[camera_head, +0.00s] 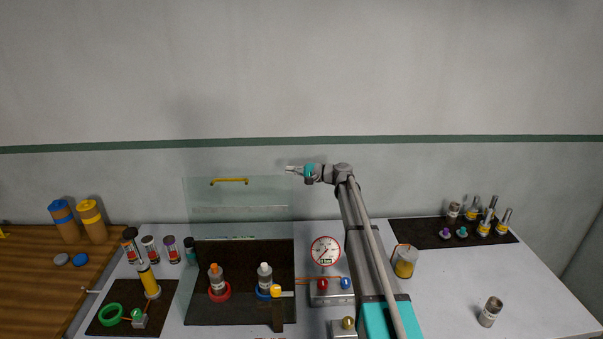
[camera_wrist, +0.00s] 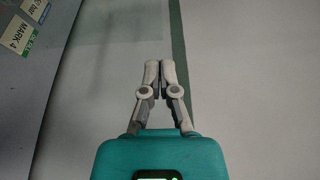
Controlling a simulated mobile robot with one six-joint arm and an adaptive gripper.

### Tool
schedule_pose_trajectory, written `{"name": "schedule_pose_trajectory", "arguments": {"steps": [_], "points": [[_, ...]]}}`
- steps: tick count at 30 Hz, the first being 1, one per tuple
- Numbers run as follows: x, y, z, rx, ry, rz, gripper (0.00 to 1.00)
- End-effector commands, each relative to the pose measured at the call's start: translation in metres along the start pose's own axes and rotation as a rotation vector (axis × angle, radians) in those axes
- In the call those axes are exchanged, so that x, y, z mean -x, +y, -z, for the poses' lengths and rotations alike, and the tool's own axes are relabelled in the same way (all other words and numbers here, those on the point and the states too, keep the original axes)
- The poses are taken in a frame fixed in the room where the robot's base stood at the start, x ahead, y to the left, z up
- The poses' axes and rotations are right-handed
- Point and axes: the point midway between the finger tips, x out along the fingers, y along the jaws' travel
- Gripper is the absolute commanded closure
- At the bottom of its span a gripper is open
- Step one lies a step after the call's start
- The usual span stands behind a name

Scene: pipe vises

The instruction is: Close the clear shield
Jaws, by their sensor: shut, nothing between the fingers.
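The clear shield (camera_head: 250,205) stands raised behind the dark mat in the head view, its yellow handle (camera_head: 229,181) near the top edge. Its pane is transparent, so its faces are faint. My gripper (camera_head: 289,169) is at the pane's upper right corner, pointing left, at a height slightly above the handle and to its right. I cannot tell whether it touches the pane. In the wrist view my gripper (camera_wrist: 160,66) has its fingers together with nothing between them. The shield is not clearly visible there.
On the dark mat (camera_head: 240,315) stand an orange-capped bottle (camera_head: 216,279) in a red ring and a white-capped bottle (camera_head: 264,277) in a blue ring. A gauge (camera_head: 325,251) stands right of the mat. A cup (camera_head: 404,262) is farther right.

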Motion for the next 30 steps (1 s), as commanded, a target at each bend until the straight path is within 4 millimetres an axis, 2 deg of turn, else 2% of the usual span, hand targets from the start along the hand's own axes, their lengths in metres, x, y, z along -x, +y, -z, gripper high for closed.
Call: {"name": "schedule_pose_trajectory", "arguments": {"steps": [1, 3, 9, 30], "points": [[0.005, -0.001, -0.011, 0.000, 0.000, 0.000, 1.00], [0.009, -0.001, -0.020, 0.000, 0.001, 0.000, 1.00], [0.015, 0.000, -0.034, 0.000, 0.001, 0.000, 1.00], [0.015, 0.000, -0.042, 0.010, -0.002, 0.004, 1.00]]}}
